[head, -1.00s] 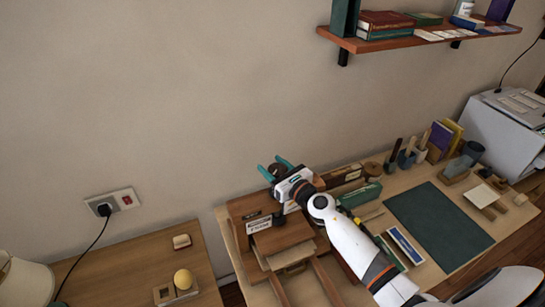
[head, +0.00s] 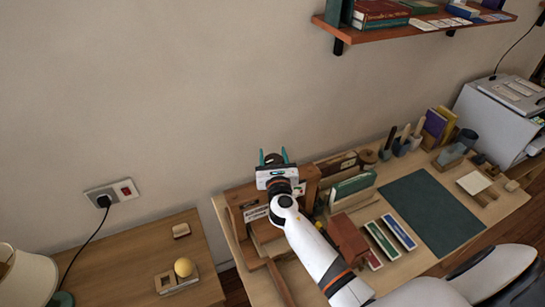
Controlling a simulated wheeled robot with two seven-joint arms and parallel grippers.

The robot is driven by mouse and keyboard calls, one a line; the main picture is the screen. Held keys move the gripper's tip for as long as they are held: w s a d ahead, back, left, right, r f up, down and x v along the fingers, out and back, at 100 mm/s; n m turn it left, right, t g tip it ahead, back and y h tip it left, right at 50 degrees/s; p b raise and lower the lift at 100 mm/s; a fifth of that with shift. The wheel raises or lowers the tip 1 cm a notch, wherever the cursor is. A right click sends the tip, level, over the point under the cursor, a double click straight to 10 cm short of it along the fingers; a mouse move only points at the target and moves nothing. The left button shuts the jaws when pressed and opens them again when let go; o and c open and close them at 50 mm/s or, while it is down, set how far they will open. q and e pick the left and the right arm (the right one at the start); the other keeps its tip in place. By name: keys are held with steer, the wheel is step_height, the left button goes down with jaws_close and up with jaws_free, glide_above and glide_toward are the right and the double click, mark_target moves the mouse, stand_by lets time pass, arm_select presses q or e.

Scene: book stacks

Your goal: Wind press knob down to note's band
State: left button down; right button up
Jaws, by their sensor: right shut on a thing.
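The wooden press (head: 236,203) stands at the left end of the workbench, partly hidden behind my right arm. A small white label (head: 255,212) is on its front; its writing is too small to read. The dark round press knob (head: 272,158) shows at the top. My right gripper (head: 273,157) is over the press, its teal fingers shut on the knob from either side. The gripper body and wrist hide the screw below. I cannot make out a note or its band. My left gripper is not in view.
The workbench holds a green mat (head: 436,217), a reddish-brown block (head: 348,238), green and blue cases (head: 398,232), and a holder of upright books. A shelf (head: 420,24) hangs above right. A side table with a yellow ball (head: 183,267) is at left.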

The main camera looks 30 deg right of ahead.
steer(key=shift+w+d+r, duration=0.1)
steer(key=shift+r, duration=0.35)
steer(key=o, duration=0.9)
steer(key=shift+o, duration=0.3)
steer(key=shift+f, duration=0.15)
steer(key=shift+s+f, duration=0.15)
steer(key=shift+s, duration=0.05)
steer(key=shift+s+a, duration=0.2)
steer(key=shift+s, duration=0.1)
steer(key=b+v, duration=0.2)
steer(key=v, duration=0.9)
steer(key=shift+s, duration=0.1)
